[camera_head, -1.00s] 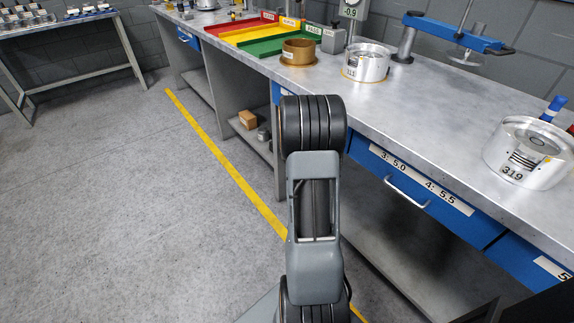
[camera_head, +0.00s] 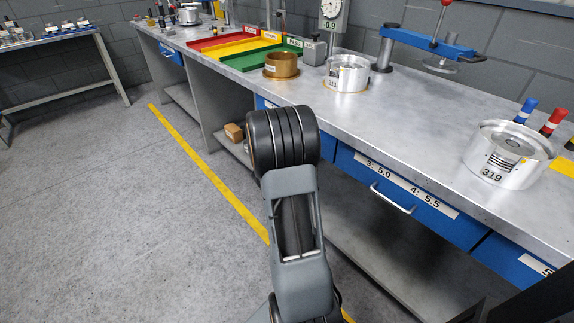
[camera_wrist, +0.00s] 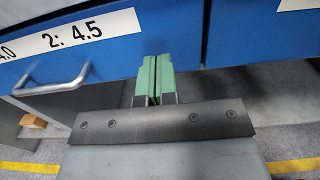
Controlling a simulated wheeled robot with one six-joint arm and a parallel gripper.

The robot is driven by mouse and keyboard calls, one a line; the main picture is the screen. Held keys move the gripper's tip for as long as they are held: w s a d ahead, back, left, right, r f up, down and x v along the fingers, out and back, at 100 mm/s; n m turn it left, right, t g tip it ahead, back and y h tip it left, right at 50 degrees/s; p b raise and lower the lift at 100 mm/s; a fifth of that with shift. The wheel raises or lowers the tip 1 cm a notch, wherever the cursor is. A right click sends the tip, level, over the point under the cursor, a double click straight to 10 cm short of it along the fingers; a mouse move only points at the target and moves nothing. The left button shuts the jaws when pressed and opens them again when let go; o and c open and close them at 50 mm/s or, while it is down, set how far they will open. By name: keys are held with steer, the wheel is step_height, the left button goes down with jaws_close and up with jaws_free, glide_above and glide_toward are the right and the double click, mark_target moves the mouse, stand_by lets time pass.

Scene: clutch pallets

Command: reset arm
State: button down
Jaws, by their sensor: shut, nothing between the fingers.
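My arm stands in front of the workbench in the head view, with its dark ribbed joint near the bench's front edge. My gripper (camera_wrist: 154,80) shows in the wrist view, with two green-padded fingers pressed together and nothing between them. The fingers are in front of a blue drawer front (camera_wrist: 115,30) labelled "2: 4.5". In the head view the gripper itself is hidden behind my arm.
The metal workbench (camera_head: 400,130) holds a part marked 319 (camera_head: 507,153), another metal part (camera_head: 347,73), a brass cup (camera_head: 281,65) and red, yellow and green trays (camera_head: 262,58). A drawer handle (camera_wrist: 50,85) juts out left of the fingers. Open floor (camera_head: 100,220) lies left.

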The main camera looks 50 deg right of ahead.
steer(key=a, duration=0.8)
steer(key=shift+w+a+p, duration=0.25)
steer(key=shift+a+p, duration=0.1)
steer(key=shift+a, duration=0.05)
steer(key=s+a+f+m+g+y, duration=0.2)
steer(key=s+f+m+g+y, duration=0.1)
steer(key=s+f+m+y, duration=0.15)
steer(key=s+a+r+m+y+p, duration=0.3)
steer(key=a+r+m+y+p, duration=0.3)
steer(key=a+m, duration=0.25)
steer(key=w+a+r+m+t+y+p, duration=0.1)
steer(key=a+r+m+t+y+p, duration=0.3)
steer(key=a+r+t+y+p, duration=0.3)
steer(key=a+r+p, duration=0.5)
steer(key=a+r, duration=0.6)
steer(key=r, duration=0.3)
steer(key=shift+t, duration=0.4)
steer(key=shift+w+y, duration=0.1)
steer(key=shift+y, duration=0.15)
